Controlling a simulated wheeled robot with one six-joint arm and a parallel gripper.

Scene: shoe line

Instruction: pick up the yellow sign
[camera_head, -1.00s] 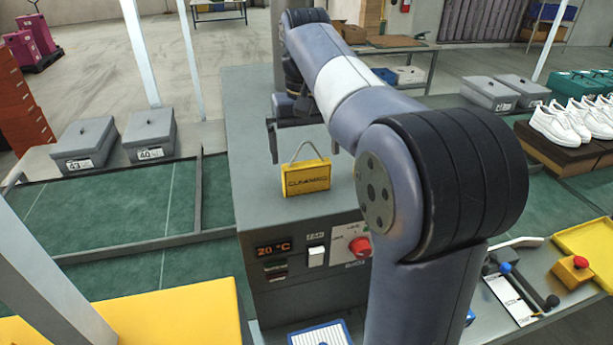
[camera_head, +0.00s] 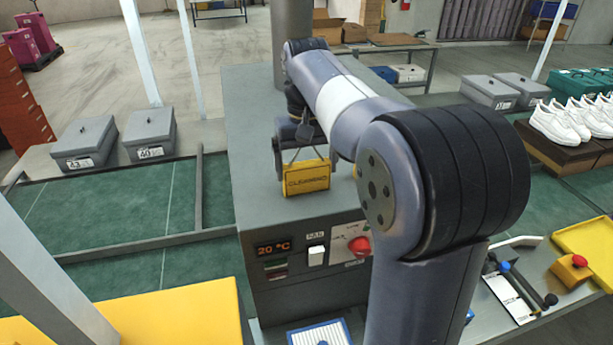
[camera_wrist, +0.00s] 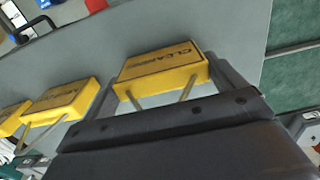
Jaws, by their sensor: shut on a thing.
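The yellow sign (camera_head: 306,178) is a small block with black lettering and a thin looped handle. It stands upright at the front of the grey machine's top. My gripper (camera_head: 305,158) is around it from behind, with one finger at each side edge, and is shut on it. In the wrist view the sign (camera_wrist: 162,68) sits between my two fingers (camera_wrist: 168,84), its lettered face showing. I cannot see a gap between the sign and the machine top.
More yellow signs (camera_wrist: 62,98) stand beside it in the wrist view, mostly hidden by my arm in the head view. The grey machine (camera_head: 255,130) has a panel with a red knob (camera_head: 359,246) below. Grey boxes (camera_head: 150,135) stand at left.

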